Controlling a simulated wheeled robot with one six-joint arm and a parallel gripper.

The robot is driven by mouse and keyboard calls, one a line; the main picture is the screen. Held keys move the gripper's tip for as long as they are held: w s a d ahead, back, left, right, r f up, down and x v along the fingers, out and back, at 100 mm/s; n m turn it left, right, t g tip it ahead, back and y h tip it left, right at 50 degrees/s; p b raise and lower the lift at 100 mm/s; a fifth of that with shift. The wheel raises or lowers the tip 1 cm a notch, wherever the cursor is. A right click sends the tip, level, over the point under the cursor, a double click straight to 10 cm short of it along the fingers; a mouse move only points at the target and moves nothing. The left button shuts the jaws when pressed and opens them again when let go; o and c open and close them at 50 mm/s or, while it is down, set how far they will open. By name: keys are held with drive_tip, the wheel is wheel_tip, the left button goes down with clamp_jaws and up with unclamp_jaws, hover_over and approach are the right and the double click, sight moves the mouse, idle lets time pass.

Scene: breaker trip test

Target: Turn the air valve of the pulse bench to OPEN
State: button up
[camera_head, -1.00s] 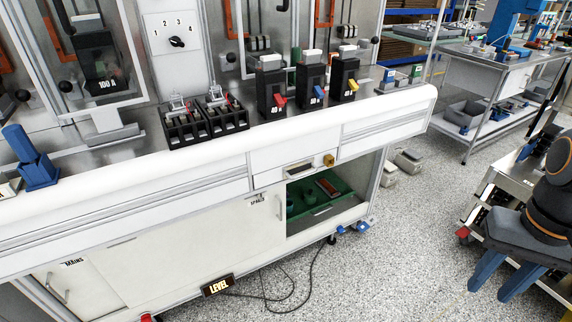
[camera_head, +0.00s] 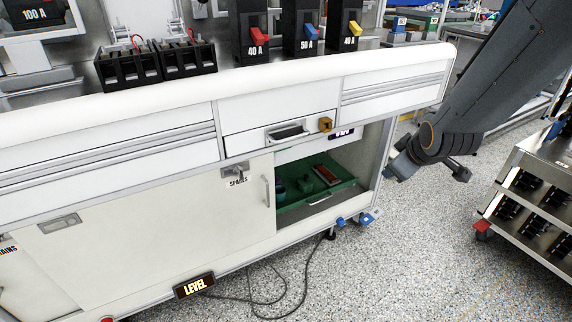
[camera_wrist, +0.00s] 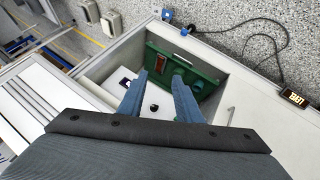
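No part is readable as the air valve, and no OPEN mark can be read. In the head view my arm reaches down at the bench's right end, and the bench side may partly hide the fingers.
A green tray (camera_head: 318,197) with a red item lies in the bay. The cabinet door (camera_head: 150,215) stands left of it. A cart (camera_head: 520,195) stands right; floor between is clear.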

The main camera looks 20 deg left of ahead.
drive_tip(key=w+a+f+n+t+y+b, duration=0.1)
drive_tip(key=w+a+f+n+y+b, duration=0.2)
drive_tip(key=a+b, duration=0.5)
drive_tip(key=w+a+f+n+t+y+b, duration=0.1)
drive_tip(key=w+a+f+n+y+b, duration=0.3)
drive_tip(key=a, duration=1.2)
drive_tip(key=w+a+f+n+t+y+b, duration=0.1)
drive_tip(key=w+a+f+n+y+b, duration=0.3)
drive_tip(key=w+a+n+b, duration=0.5)
drive_tip(key=a+f+b, duration=0.2)
drive_tip(key=a, duration=0.2)
drive_tip(key=shift+w+f+t+b, duration=0.2)
drive_tip(key=shift+f+t+b, duration=0.2)
drive_tip(key=shift+c, duration=0.2)
clamp_jaws()
